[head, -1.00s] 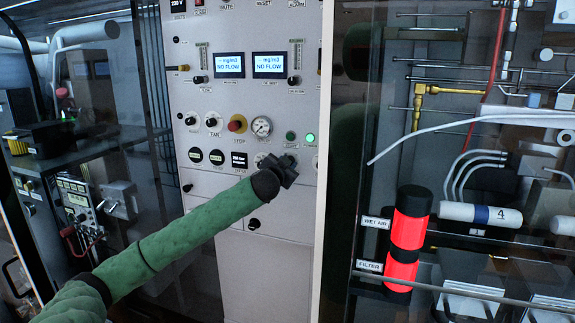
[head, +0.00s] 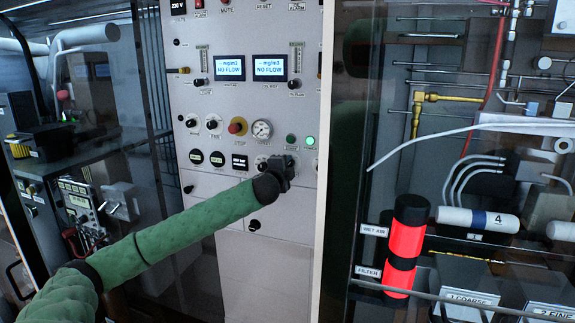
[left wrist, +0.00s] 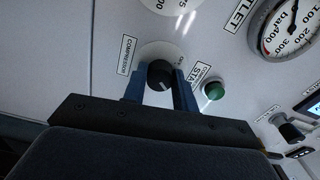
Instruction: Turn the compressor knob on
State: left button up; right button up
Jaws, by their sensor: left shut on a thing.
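The compressor knob (left wrist: 160,74) is black and round with a white mark on its side. It sits on the white panel beside a label reading COMPRESSOR (left wrist: 128,55), and small lettering lies at its upper right. My left gripper (left wrist: 161,88) has its two blue fingers on either side of the knob and is shut on it. In the head view, my left gripper (head: 279,168) is against the lower right part of the panel (head: 275,210) and hides the knob. My right gripper is in neither view.
A green button (left wrist: 214,90) sits right of the knob, by a START label. Glass-fronted cabinets stand on both sides of the panel. Another black knob (head: 254,225) is below.

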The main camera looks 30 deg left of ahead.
pick_arm(q)
jog(key=shift+f+m, duration=0.1)
jog(key=shift+m, duration=0.7)
jog(key=o, duration=0.7)
jog(key=shift+o, duration=1.4)
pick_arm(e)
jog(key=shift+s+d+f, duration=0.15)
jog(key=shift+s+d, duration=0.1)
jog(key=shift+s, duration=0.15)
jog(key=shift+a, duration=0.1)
